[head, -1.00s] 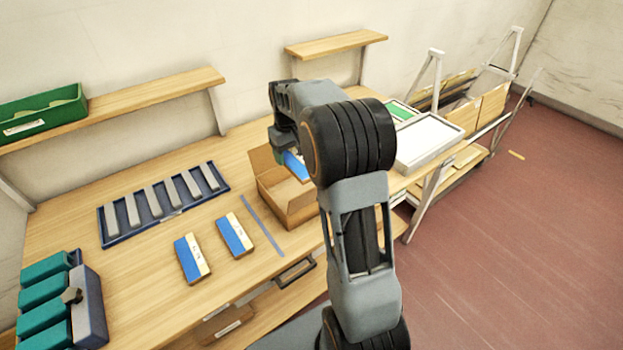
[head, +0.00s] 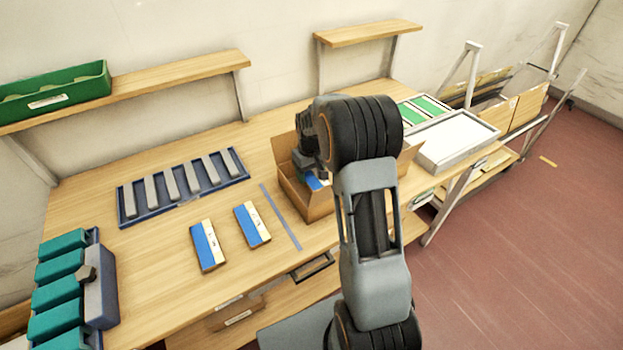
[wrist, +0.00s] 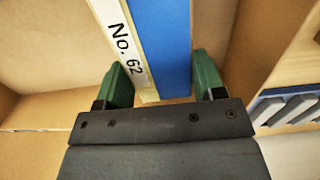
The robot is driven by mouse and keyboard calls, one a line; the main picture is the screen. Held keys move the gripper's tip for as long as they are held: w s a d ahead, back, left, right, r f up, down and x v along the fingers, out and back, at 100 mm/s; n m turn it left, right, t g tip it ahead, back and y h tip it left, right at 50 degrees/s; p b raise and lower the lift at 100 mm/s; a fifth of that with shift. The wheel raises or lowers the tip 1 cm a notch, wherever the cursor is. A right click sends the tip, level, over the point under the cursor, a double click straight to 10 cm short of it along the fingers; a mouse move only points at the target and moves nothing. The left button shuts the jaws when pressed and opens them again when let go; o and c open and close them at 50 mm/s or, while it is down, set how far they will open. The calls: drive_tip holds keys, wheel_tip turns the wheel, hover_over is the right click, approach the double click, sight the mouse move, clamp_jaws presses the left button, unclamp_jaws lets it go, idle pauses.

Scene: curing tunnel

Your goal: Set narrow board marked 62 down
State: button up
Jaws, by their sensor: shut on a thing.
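The narrow board marked No. 62 (wrist: 163,45) has a blue strip and a cream label strip. In the wrist view it lies between the two green fingers of my gripper (wrist: 162,80), which is shut on it. In the head view a blue bit of the board (head: 313,181) shows within the open cardboard box (head: 307,207). My gripper (head: 311,168) is at the box's opening, mostly hidden by my arm. Cardboard surrounds the board in the wrist view. I cannot tell whether the board touches the box floor.
Two blue-and-cream boards (head: 208,246) (head: 252,225) lie left of the box, beside a blue strip (head: 280,217). A blue rack (head: 126,213) with grey bars lies behind them. A white-topped tray (head: 455,140) stands right of the box.

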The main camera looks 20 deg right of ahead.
sight(311, 174)
drive_tip(key=shift+f, duration=1.65)
drive_tip(key=shift+f, duration=0.1)
drive_tip(key=shift+f, duration=0.15)
drive_tip(key=o, duration=1)
